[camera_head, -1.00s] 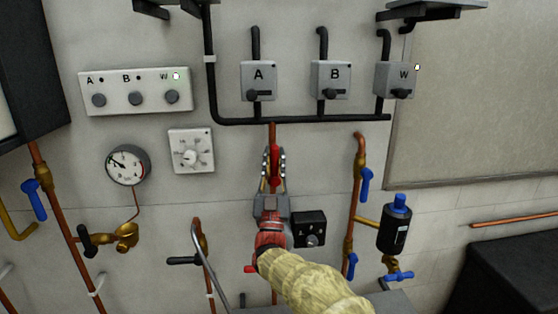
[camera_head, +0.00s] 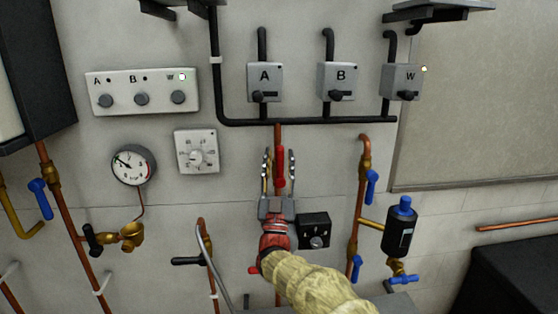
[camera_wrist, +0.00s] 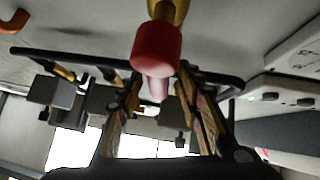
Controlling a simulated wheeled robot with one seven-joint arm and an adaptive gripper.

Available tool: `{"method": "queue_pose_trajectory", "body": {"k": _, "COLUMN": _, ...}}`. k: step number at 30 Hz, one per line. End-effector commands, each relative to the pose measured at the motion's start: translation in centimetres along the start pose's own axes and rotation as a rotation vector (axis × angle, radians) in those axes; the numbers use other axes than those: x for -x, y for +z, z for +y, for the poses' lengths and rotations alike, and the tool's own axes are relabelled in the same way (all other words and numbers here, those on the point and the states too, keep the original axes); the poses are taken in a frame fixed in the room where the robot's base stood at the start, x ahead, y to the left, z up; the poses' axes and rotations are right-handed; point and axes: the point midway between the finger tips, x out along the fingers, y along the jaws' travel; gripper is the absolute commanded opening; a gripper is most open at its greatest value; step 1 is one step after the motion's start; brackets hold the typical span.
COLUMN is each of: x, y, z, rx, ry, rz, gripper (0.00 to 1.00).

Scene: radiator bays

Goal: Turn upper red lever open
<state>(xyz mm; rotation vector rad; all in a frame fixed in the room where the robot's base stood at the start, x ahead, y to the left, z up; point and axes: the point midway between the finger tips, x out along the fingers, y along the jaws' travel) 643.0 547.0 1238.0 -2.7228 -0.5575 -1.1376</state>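The upper red lever (camera_head: 280,167) is on the vertical copper pipe below the black conduit. It looks upright, in line with the pipe. My gripper (camera_head: 279,156) is open, with one finger on each side of the lever and a visible gap to both. In the wrist view the red lever (camera_wrist: 156,50) fills the top centre, with a brass part above it, and my gripper's fingers (camera_wrist: 157,85) are spread below and beside it. A second red handle (camera_head: 253,270) shows lower down, partly hidden by my wrist.
A small black box with a knob (camera_head: 315,231) is just right of my gripper. A white dial box (camera_head: 196,151) and a gauge (camera_head: 133,165) are to the left. A pipe with blue levers (camera_head: 371,187) and a black cylinder (camera_head: 400,235) stand to the right.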

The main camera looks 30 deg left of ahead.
Motion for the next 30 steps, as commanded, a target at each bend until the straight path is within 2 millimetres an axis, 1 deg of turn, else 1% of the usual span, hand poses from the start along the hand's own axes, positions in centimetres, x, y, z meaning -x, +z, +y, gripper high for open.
{"method": "queue_pose_trajectory", "body": {"k": 3, "x": 1.3, "y": 0.2, "z": -0.2, "rx": 0.0, "ry": -0.003, "rz": -0.003, "gripper": 0.36}}
{"method": "queue_pose_trajectory", "body": {"k": 5, "x": 1.7, "y": -0.7, "z": -0.1, "rx": -0.001, "ry": -0.002, "rz": -0.001, "gripper": 0.36}}
{"method": "queue_pose_trajectory", "body": {"k": 8, "x": 2.9, "y": -2.0, "z": -0.1, "rx": -0.002, "ry": -0.001, "rz": -0.001, "gripper": 0.36}}
{"method": "queue_pose_trajectory", "body": {"k": 15, "x": 6.1, "y": -5.2, "z": 0.0, "rx": -0.001, "ry": -0.002, "rz": -0.001, "gripper": 0.36}}
{"method": "queue_pose_trajectory", "body": {"k": 19, "x": 7.7, "y": -6.6, "z": 0.0, "rx": -0.001, "ry": -0.002, "rz": -0.002, "gripper": 0.36}}
{"method": "queue_pose_trajectory", "body": {"k": 24, "x": 8.9, "y": -8.0, "z": 0.1, "rx": 0.0, "ry": -0.002, "rz": -0.002, "gripper": 0.36}}
{"method": "queue_pose_trajectory", "body": {"k": 30, "x": 9.5, "y": -8.4, "z": 0.1, "rx": 0.0, "ry": -0.002, "rz": -0.002, "gripper": 0.36}}
